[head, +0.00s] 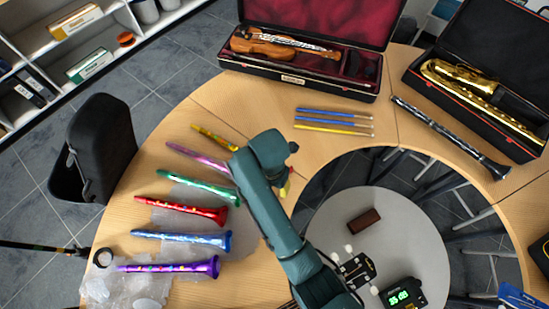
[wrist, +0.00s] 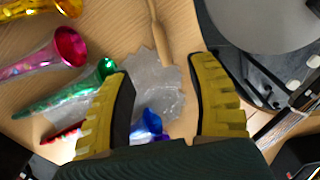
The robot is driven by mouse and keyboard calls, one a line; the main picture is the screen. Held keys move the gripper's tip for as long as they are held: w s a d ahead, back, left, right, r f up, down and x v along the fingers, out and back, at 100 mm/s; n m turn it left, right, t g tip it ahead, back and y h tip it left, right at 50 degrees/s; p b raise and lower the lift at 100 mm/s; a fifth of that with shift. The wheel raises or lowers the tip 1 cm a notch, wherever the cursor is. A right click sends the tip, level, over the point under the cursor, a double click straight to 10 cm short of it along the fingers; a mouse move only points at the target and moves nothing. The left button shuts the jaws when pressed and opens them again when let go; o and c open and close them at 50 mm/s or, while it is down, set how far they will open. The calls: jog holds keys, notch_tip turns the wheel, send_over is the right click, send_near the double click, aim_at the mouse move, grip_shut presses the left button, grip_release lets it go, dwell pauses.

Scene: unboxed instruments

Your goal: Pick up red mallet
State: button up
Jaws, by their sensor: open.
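I cannot make out a clearly red mallet in either view. In the head view my gripper (head: 286,186) is mostly hidden behind my arm, near the table's inner edge.
Toy horns in several colours, including a red one (head: 182,210) and a green one (head: 200,187), lie left of my arm. Clear plastic wrap (wrist: 155,92) lies beneath the fingers. A violin case (head: 295,82) and a black clarinet (head: 450,136) are farther back. A round grey table (head: 415,240) stands inside the curve.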

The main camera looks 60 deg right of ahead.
jog(key=f+b, duration=0.1)
jog(key=f, duration=0.4)
jog(key=f+b, duration=0.2)
jog(key=f, duration=0.3)
jog(key=f+b, duration=0.1)
jog(key=f, duration=0.4)
jog(key=shift+s+d+f, duration=0.15)
jog(key=shift+d+f, duration=0.2)
grip_shut()
